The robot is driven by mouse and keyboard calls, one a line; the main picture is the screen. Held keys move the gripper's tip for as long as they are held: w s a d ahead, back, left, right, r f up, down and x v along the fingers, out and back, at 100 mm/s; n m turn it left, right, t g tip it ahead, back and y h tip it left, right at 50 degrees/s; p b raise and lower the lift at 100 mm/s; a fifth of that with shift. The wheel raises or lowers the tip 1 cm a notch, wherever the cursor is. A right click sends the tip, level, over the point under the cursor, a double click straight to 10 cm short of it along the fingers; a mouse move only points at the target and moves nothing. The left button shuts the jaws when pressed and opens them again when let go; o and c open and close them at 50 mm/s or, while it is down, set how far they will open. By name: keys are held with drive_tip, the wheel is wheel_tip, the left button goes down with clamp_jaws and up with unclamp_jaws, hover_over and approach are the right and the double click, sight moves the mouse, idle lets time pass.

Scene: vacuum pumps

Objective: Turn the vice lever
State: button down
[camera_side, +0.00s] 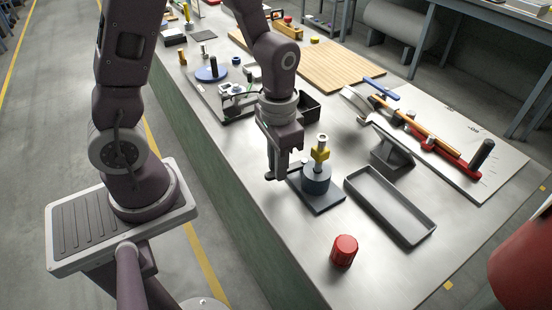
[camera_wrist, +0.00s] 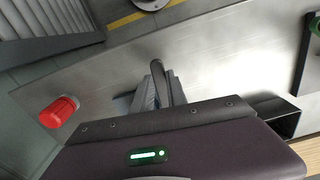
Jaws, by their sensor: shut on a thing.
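The vice is a dark grey round body (camera_side: 316,180) on a flat base plate, with a yellow part (camera_side: 321,153) standing upright on top. Its dark lever (camera_side: 273,177) sticks out to the left, low over the bench. My gripper (camera_side: 281,172) points down beside the vice, shut on the lever near its outer end. In the wrist view my gripper's housing fills the bottom and hides most of the vice.
A red ribbed cap (camera_side: 344,251) stands near the bench's front; it also shows in the wrist view (camera_wrist: 58,111). An empty grey tray (camera_side: 412,228) lies right of the vice. A dark open box (camera_side: 304,106) stands behind my gripper. Bare bench lies between the vice and cap.

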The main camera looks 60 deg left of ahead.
drive_tip(key=shift+d+n, duration=0.3)
drive_tip(key=shift+n, duration=0.3)
drive_tip(key=shift+d, duration=0.1)
drive_tip(key=c, duration=1.3)
unclamp_jaws()
drive_tip(key=shift+r, duration=0.1)
wheel_tip(320, 180, up, 6)
drive_tip(key=shift+w, duration=0.1)
drive_tip(key=shift+r, duration=0.45)
